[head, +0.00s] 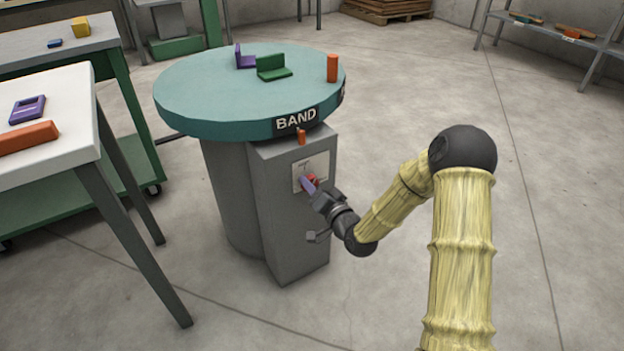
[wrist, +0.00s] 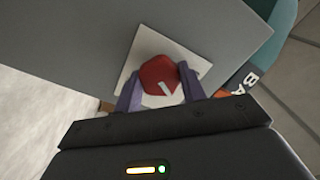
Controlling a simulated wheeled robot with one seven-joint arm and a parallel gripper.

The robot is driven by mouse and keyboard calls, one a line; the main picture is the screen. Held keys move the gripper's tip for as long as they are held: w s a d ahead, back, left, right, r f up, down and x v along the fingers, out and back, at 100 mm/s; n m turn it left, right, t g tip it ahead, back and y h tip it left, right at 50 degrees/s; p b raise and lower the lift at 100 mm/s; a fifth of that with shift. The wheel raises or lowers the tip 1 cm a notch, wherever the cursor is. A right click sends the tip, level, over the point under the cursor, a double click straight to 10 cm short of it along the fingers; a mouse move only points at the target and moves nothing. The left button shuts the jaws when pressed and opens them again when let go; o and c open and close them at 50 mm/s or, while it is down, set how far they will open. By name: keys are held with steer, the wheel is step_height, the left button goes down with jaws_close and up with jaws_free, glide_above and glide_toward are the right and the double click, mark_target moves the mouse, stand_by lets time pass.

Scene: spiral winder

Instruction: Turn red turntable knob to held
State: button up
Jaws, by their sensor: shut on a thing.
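The red turntable knob (wrist: 158,74) sits on a pale square plate (wrist: 143,48) on the grey pedestal face. A white pointer mark shows on the knob, in the wrist view toward its lower edge. In the head view the knob (head: 312,181) is partly hidden by my gripper. My gripper (wrist: 160,85) has its two purple fingers on either side of the knob and is shut on it. The gripper also shows in the head view (head: 308,186), reaching the plate from the right. The plate's markings are too small to read.
The teal turntable (head: 210,95) labelled BAND overhangs the pedestal (head: 290,230). It carries a green bracket (head: 272,68), a purple bracket (head: 243,58) and an orange cylinder (head: 332,68). A white table (head: 75,95) stands at left. Floor at right is clear.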

steer(key=shift+s+m+p, duration=0.1)
steer(key=shift+m+p, duration=4.85)
steer(key=shift+m, duration=3.95)
steer(key=o, duration=1)
steer(key=shift+c, duration=0.2)
steer(key=p+v, duration=0.3)
steer(key=v, duration=1.4)
steer(key=shift+d+p, duration=0.2)
steer(key=shift+p, duration=0.1)
steer(key=shift+s, duration=0.15)
